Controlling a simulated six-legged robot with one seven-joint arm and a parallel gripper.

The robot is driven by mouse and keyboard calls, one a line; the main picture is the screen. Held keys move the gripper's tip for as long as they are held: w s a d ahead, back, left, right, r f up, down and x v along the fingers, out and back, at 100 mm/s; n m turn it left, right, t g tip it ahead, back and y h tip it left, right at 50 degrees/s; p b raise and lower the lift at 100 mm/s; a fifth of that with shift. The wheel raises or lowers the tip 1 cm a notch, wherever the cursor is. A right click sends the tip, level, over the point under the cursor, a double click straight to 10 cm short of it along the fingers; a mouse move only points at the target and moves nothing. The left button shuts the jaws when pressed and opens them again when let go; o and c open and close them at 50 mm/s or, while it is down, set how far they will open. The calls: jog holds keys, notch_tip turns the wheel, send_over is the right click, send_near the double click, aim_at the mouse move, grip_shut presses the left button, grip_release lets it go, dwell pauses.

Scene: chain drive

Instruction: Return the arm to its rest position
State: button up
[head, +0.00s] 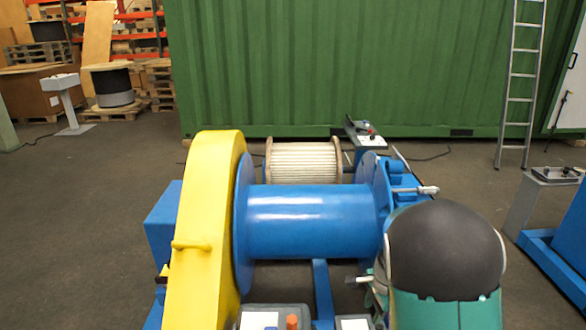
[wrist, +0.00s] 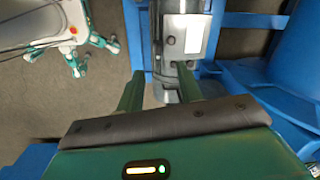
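My gripper (wrist: 159,68) shows in the wrist view with its two green fingers apart. Nothing is clearly held between them. A grey cylindrical machine part with a pale plate (wrist: 185,35) lies beyond the fingertips; I cannot tell whether they touch it. In the head view, my arm fills the lower right with a black dome and green shell, beside the right end of the blue winch drum (head: 310,222). The fingers are not clearly visible there. The yellow chain guard (head: 205,225) stands closed at the drum's left end.
Blue frame (wrist: 252,20) lies close around the gripper. A wooden spool (head: 303,162) and a control stand (head: 368,142) are behind the drum. A ladder (head: 520,85) leans on the green container (head: 340,65). Floor is open at left. A blue machine (head: 560,240) stands at right.

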jog(key=s+a+r+n+t, duration=0.2)
jog(key=s+r+n, duration=0.5)
jog(key=s+r, duration=0.4)
jog(key=s+a+r+n+t, duration=0.2)
jog(key=s+a+r+n, duration=0.2)
jog(key=s+r+n, duration=0.4)
jog(key=s+r, duration=0.3)
jog(key=r, duration=0.2)
jog(key=shift+s+a+r+t+h, duration=0.25)
jog(key=shift+s+a+t+h, duration=0.05)
jog(key=shift+a+t+h, duration=0.1)
jog(key=shift+o, duration=0.2)
